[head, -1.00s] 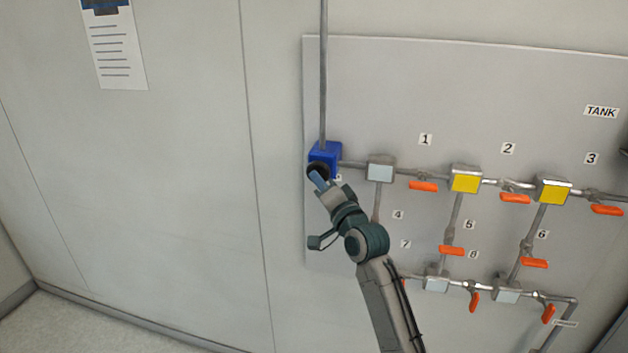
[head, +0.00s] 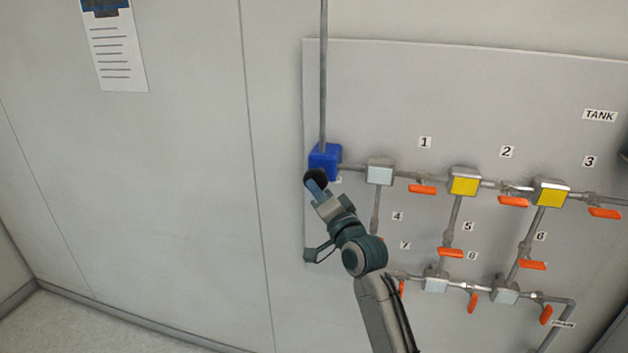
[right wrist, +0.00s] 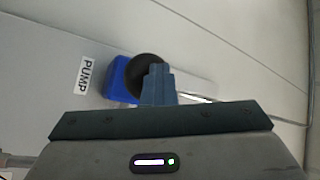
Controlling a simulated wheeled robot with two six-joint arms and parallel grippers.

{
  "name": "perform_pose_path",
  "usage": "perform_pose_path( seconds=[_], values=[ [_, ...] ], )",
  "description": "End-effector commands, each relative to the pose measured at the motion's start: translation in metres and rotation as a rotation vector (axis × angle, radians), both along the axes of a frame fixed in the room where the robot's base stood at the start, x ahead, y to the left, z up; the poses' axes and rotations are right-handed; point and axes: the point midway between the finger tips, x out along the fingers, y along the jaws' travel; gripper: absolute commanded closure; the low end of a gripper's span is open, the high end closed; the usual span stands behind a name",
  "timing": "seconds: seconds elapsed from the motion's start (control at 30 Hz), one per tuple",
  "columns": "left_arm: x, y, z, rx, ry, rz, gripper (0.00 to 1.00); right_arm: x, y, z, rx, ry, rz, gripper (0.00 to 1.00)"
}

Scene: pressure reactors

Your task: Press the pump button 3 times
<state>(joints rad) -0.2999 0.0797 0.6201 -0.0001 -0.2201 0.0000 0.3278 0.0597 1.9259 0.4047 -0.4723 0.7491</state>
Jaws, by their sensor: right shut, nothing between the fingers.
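The blue pump box (head: 325,158) is mounted at the left edge of the wall panel, with a pipe running up from it. Its round black button (head: 315,179) faces out toward me. My right gripper (head: 316,189) is shut and empty, with its tips at the button's face and hiding part of it. In the right wrist view the shut fingers (right wrist: 158,85) overlap the black button (right wrist: 146,72), with the blue box (right wrist: 117,82) behind. I cannot tell whether the tips touch the button. A PUMP label (right wrist: 84,76) is beside it. My left gripper is not in view.
The grey panel (head: 450,90) carries pipes, pale and yellow blocks (head: 464,183) and several orange valve handles (head: 422,189) to the right of the pump. A paper notice (head: 115,50) hangs on the wall at the upper left.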

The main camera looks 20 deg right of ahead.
Motion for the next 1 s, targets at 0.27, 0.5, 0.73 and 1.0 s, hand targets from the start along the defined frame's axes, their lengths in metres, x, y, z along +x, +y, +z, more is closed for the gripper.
perform_pose_path(
  seconds=[0.27,0.5,0.73,1.0],
  values=[
    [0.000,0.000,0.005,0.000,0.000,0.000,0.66,-0.010,0.007,-0.001,0.002,0.003,0.000,1.00],
    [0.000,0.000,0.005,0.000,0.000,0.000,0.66,-0.010,0.007,-0.001,0.002,0.002,0.001,1.00],
    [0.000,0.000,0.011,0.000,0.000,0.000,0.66,-0.025,0.017,0.000,0.003,0.003,0.002,1.00],
    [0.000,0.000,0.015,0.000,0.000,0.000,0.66,-0.046,0.031,-0.001,0.004,0.002,0.001,1.00]
  ],
)
